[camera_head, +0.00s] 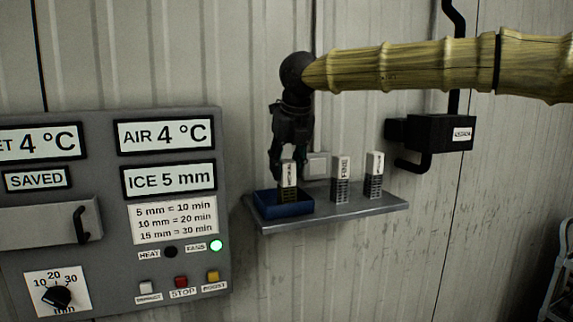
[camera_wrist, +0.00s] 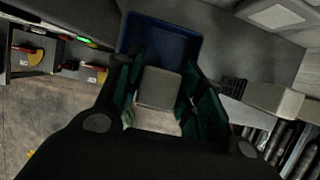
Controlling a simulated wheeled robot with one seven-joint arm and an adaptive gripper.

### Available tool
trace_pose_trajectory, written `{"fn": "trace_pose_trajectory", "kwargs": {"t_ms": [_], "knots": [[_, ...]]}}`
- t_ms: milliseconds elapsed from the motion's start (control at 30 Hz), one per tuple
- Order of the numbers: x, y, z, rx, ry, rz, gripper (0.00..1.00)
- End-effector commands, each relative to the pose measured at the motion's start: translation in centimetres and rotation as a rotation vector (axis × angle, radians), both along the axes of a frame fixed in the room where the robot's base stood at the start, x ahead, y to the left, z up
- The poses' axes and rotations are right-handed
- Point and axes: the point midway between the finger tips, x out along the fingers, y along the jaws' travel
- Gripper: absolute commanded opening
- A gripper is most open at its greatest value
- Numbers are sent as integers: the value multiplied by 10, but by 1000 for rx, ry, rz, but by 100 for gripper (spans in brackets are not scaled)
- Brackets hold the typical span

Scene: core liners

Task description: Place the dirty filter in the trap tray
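My gripper (camera_head: 288,172) points down over the left end of a small wall shelf. It is shut on a filter (camera_head: 289,178) with a pale labelled top and a dark ribbed lower part. The label is too small to read. In the wrist view the filter's pale top (camera_wrist: 158,88) sits between the two fingers. The filter is upright at the blue trap tray (camera_head: 284,210), its lower end just at or inside the rim. I cannot tell whether it touches the tray's floor. The tray also shows in the wrist view (camera_wrist: 160,38), partly hidden by the filter and fingers.
Two similar filters, one apparently marked FINE (camera_head: 341,180) and another (camera_head: 374,176), stand on the grey shelf (camera_head: 330,214) to the right. A control panel (camera_head: 110,210) is at left. A black box (camera_head: 440,133) hangs on the wall at right.

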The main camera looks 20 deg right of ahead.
Motion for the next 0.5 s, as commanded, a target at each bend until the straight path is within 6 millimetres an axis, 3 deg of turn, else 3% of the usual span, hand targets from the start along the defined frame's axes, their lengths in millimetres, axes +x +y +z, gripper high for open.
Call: {"fn": "trace_pose_trajectory", "kwargs": {"t_ms": [500], "knots": [[-2, 0, 8, 0, -2, -1, 54]]}}
